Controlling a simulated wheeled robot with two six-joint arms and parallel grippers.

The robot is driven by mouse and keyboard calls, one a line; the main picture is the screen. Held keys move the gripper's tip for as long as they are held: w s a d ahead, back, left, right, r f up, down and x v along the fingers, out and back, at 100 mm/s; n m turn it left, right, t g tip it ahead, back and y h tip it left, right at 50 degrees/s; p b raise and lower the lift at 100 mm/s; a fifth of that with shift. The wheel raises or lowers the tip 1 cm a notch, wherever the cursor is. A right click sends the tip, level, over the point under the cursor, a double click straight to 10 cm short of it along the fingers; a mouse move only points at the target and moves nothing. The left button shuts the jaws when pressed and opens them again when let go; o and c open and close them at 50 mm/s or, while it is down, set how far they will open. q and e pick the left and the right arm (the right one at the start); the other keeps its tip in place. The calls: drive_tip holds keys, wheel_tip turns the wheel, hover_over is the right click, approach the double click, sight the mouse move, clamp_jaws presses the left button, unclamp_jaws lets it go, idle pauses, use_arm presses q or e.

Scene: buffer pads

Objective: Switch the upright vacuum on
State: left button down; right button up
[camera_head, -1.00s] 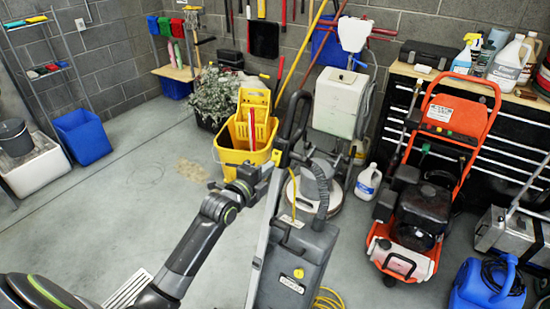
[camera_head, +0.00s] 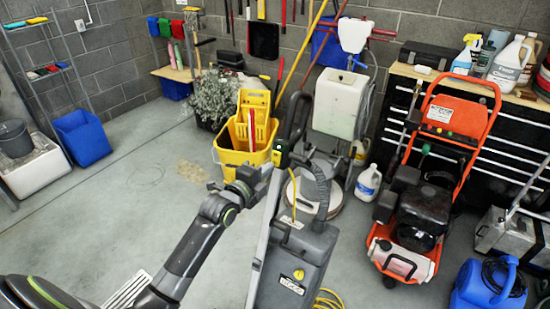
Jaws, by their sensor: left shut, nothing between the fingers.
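The upright vacuum (camera_head: 293,268) stands at the lower middle, with a grey body, a ribbed grey hose and a long pole. The pole leans up to a dark loop handle (camera_head: 297,112). A small dark box with a yellow mark (camera_head: 283,148) sits on the pole below the loop. My left gripper (camera_head: 277,164) is shut and empty. Its tips are at the pole just below that box; I cannot tell whether they touch it. The switch itself is too small to make out. My right gripper is not in view.
A yellow mop bucket (camera_head: 230,158) stands close behind my left gripper. A floor machine with a white tank (camera_head: 340,103) is behind the vacuum, and an orange pressure washer (camera_head: 455,125) is to the right. The floor at left is clear.

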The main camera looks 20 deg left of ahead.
use_arm(q)
drive_tip(key=shift+s+a+r+p, duration=0.1)
drive_tip(key=shift+s+r+p, duration=0.25)
drive_tip(key=shift+s, duration=0.45)
drive_tip(key=shift+s+a+r+p, duration=0.1)
drive_tip(key=shift+s+r+p, duration=0.2)
drive_tip(key=shift+s, duration=0.5)
drive_tip(key=shift+s+a+r+p, duration=0.1)
drive_tip(key=shift+s+r+p, duration=0.2)
drive_tip(key=shift+s, duration=0.5)
